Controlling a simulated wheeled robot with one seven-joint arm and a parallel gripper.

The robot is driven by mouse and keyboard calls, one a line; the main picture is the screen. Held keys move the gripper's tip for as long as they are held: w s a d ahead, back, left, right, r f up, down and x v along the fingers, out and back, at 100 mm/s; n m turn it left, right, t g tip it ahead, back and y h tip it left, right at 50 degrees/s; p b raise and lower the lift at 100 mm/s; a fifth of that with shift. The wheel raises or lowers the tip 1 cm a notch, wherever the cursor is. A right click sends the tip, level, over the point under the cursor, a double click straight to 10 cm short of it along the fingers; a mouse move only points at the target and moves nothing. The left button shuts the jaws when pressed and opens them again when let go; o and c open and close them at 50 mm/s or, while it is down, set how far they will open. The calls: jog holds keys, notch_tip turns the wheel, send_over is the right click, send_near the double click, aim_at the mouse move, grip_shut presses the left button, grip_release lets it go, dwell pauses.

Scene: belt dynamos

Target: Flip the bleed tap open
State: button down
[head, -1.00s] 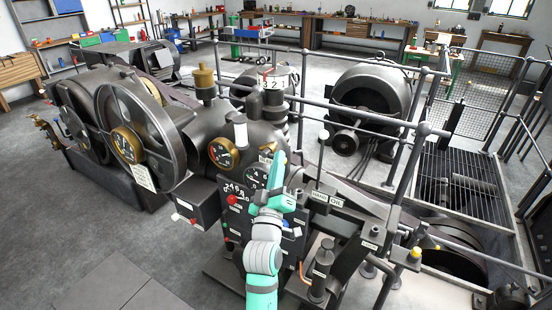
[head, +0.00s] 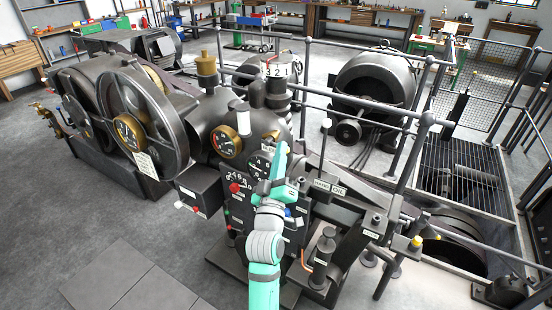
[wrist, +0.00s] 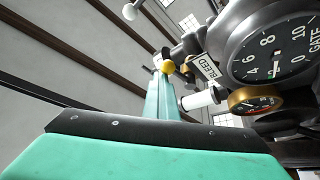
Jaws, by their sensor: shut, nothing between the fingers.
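In the wrist view the white BLEED label (wrist: 206,68) is mounted beside the large dark dial. A small yellow knob (wrist: 168,67), apparently the bleed tap's end, shows just left of the label, at the tip of my gripper (wrist: 163,84). Whether they touch I cannot tell. In the head view my teal gripper (head: 282,152) points up in front of the machine, just right of the numbered dial (head: 260,165). Its fingers are together with nothing between them. The gripper hides part of the tap area in the head view.
A brass-rimmed gauge (head: 227,141) and a white-topped cylinder (head: 242,122) stand left of my gripper. A control panel (head: 237,207) lies below left. Pipe rails (head: 350,112) run behind and to the right. Open floor (head: 90,225) lies at the left.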

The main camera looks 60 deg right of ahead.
jog(key=a+f, duration=0.1)
jog(key=a, duration=0.8)
jog(key=shift+a, duration=0.2)
dwell(0.3)
jog(key=shift+w+f, duration=0.1)
jog(key=shift+w, duration=0.1)
dwell(0.3)
